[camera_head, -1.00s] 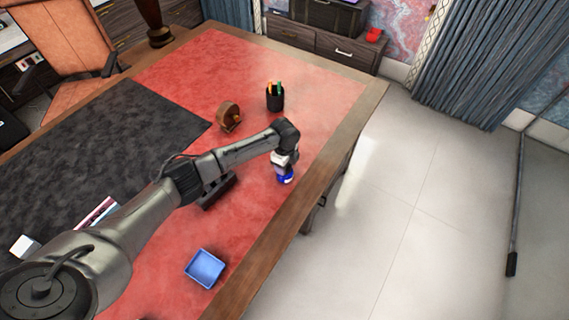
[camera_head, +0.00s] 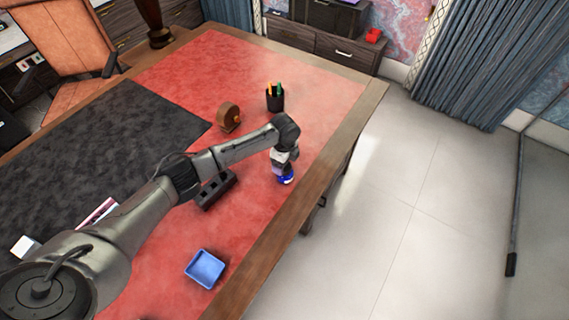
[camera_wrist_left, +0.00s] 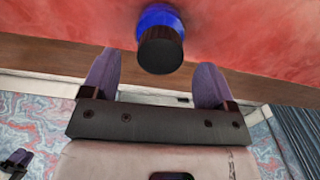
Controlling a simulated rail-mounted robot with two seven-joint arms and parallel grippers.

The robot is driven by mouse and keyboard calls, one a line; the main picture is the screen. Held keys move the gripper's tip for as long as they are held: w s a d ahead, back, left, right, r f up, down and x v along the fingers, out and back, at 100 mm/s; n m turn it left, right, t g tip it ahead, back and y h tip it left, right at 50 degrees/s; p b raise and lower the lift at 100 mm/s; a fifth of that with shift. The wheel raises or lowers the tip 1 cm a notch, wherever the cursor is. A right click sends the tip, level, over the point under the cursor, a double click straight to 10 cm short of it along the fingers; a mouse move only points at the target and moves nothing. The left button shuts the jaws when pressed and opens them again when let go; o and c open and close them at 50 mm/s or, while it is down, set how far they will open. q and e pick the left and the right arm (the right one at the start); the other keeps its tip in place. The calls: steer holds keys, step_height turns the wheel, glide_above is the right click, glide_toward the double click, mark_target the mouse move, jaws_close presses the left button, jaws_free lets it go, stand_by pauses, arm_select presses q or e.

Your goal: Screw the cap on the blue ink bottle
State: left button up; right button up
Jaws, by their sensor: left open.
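The blue ink bottle (camera_head: 287,179) stands on the red desk top near the desk's right edge, mostly hidden under my left gripper in the head view. In the left wrist view the blue glass (camera_wrist_left: 160,18) shows with the black cap (camera_wrist_left: 160,50) sitting on its top. I cannot tell how tightly the cap is seated. My left gripper (camera_wrist_left: 156,78) is open. Its two purple-grey fingers are apart, and the cap lies just beyond their tips, roughly centred between them.
A blue square tray (camera_head: 205,268) and a black slotted holder (camera_head: 215,190) are on the desk. A pen cup (camera_head: 275,101) and a round wooden object (camera_head: 229,116) stand farther back. The desk's wooden edge (camera_head: 320,190) is close to the bottle on the right.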

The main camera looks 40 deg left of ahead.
arm_select(q)
step_height(320, 180, up, 12)
steer(key=p, duration=0.1)
steer(key=shift+f, duration=0.2)
